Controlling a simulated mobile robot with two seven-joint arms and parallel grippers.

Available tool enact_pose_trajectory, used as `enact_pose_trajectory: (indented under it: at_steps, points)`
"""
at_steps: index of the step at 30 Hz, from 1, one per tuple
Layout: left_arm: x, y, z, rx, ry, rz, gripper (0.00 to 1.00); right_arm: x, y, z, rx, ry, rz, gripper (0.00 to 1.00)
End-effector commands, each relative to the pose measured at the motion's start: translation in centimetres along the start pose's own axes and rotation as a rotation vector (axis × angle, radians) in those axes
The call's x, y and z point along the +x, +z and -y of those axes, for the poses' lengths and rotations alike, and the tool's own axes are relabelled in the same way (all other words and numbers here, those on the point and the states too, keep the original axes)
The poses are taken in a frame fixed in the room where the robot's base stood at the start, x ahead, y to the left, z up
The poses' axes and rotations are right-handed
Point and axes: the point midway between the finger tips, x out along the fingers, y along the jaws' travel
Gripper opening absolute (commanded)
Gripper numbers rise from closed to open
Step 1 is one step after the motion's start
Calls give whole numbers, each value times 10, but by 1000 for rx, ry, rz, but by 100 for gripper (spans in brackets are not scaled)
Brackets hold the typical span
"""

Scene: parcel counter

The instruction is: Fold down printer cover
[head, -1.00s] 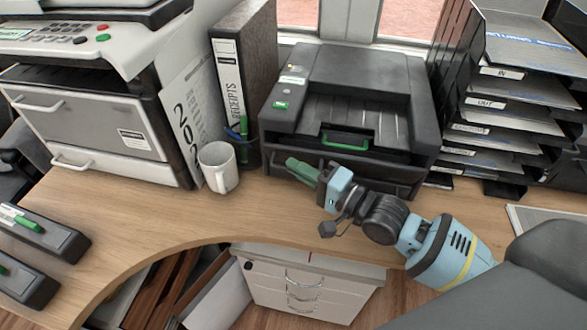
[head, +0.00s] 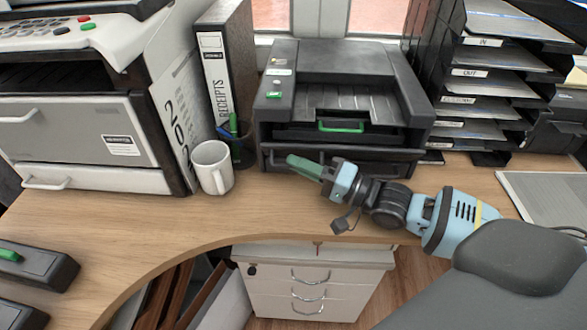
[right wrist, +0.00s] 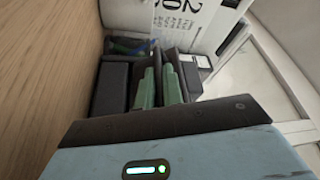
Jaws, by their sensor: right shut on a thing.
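The black printer (head: 345,70) stands on the desk at the back centre in the head view. A green handle (head: 340,126) shows in its front opening. A dark front panel (head: 390,160) shows low on its front. My right gripper (head: 302,166) reaches in from the right, low before the printer's left front, its green fingers pointing left. In the right wrist view the green fingers (right wrist: 159,86) are close together with a dark edge between them, seemingly the printer cover. How far the cover is tilted is hard to tell. My left gripper is not in view.
A white mug (head: 213,168) and a dark pen cup (head: 241,150) stand close left of the fingertips. A receipts binder (head: 228,60) is behind them. Paper trays (head: 480,100) stand right of the printer. The desk front (head: 200,220) is clear.

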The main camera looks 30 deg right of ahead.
Motion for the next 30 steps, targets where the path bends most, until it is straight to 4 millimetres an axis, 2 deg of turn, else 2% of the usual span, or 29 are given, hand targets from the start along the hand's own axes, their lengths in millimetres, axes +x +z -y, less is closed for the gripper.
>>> enact_pose_trajectory:
  at_steps: [16, 17, 21, 30]
  points:
    - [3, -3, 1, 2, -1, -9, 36, -2, -2, 0, -8, -4, 1, 0]
    - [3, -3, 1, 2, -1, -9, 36, -2, -2, 0, -8, -4, 1, 12]
    - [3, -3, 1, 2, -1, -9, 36, -2, -2, 0, -8, -4, 1, 30]
    - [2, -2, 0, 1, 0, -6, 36, -4, -2, -1, -7, -3, 0, 30]
